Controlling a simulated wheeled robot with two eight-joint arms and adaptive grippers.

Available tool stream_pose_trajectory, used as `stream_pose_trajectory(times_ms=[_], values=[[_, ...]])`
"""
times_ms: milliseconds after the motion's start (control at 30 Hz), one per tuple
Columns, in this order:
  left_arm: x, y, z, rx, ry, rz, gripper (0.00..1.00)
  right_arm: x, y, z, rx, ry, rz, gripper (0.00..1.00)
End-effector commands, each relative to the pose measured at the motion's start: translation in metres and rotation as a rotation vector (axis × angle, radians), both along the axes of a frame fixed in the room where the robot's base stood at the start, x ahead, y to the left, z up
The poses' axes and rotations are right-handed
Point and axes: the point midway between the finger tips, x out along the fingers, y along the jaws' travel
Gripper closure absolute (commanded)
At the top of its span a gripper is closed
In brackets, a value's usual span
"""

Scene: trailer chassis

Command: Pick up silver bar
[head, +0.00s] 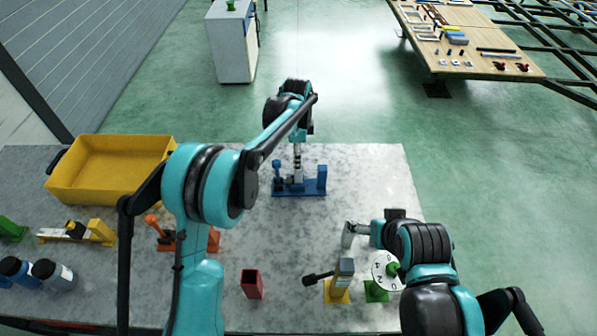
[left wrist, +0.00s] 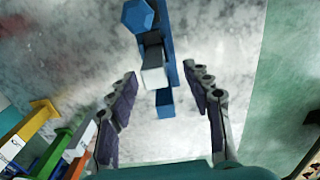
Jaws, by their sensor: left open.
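A silver bar (left wrist: 153,72), a short pale grey block end, shows in the left wrist view at the blue fixture (left wrist: 166,103). The fixture also stands near the table's far edge in the head view (head: 312,188). My left gripper (left wrist: 160,76) is open above the fixture, with one finger on each side of the bar and visible gaps between. In the head view my left gripper (head: 297,158) points down at the fixture and partly hides the bar. My right gripper (head: 352,234) is low over the table at the right; its finger gap is unclear.
A yellow bin (head: 110,168) stands at the table's back left. Orange, yellow and green fixtures and dark bottles (head: 52,273) are at left. A red block (head: 251,284) and a yellow-based fixture (head: 337,290) are in front. The tabletop right of the blue fixture is clear.

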Motion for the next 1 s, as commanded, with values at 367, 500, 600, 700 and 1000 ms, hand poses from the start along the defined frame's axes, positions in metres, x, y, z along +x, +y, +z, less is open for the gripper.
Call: stream_pose_trajectory(times_ms=[367, 500, 600, 700, 1000], values=[[-0.007, -0.005, -0.047, 0.0, 0.0, 0.0, 0.5, 0.0, 0.0, -0.014, 0.0, 0.0, 0.0, 0.14], [-0.006, -0.004, -0.064, 0.0, 0.0, 0.0, 0.5, 0.0, 0.0, -0.017, 0.0, 0.0, 0.0, 0.14], [-0.006, -0.004, -0.065, 0.0, 0.0, 0.0, 0.5, 0.0, 0.0, -0.017, 0.0, 0.0, 0.0, 0.14], [-0.006, -0.004, -0.065, 0.0, 0.0, 0.0, 0.5, 0.0, 0.0, -0.017, 0.0, 0.0, 0.0, 0.14], [-0.006, -0.004, -0.065, 0.0, 0.0, 0.0, 1.0, 0.0, 0.0, -0.017, 0.0, 0.0, 0.0, 0.14]])
